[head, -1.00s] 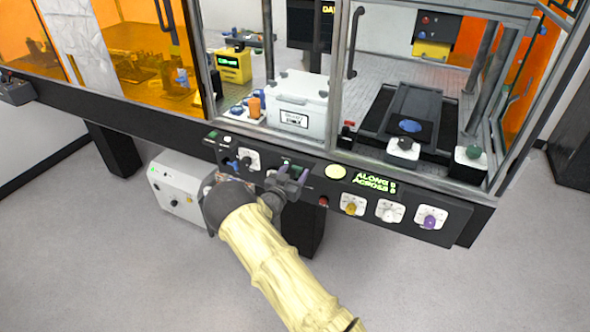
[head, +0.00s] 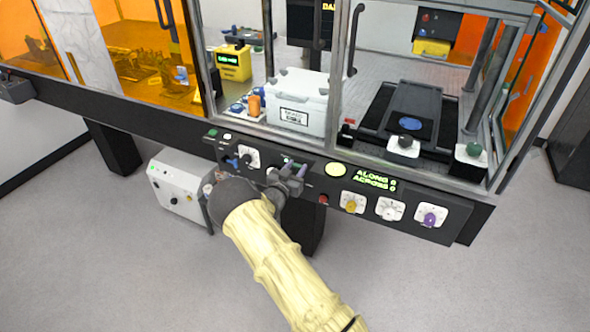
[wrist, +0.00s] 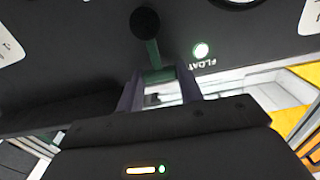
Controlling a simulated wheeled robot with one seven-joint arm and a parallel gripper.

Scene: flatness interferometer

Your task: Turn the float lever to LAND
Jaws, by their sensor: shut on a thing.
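The float lever (wrist: 153,52) is a green bar reaching from a dark round knob (wrist: 144,22) on the black panel. Its free end lies between my gripper's fingers in the wrist view. My gripper (wrist: 160,85) is shut on it, with a purple-grey finger on each side. Beside it are a lit pale-green lamp (wrist: 201,50) and a FLOAT label (wrist: 196,63). In the head view my gripper (head: 290,173) is at the front control panel and largely hides the lever. I cannot read a LAND mark in either view.
Right of my gripper are a red button (head: 323,199), a yellow knob (head: 352,202), a white dial (head: 390,209) and a purple knob (head: 430,217). A green display (head: 375,182) reads ALONG and ACROSS. A grey-white box (head: 177,190) stands below the panel at left.

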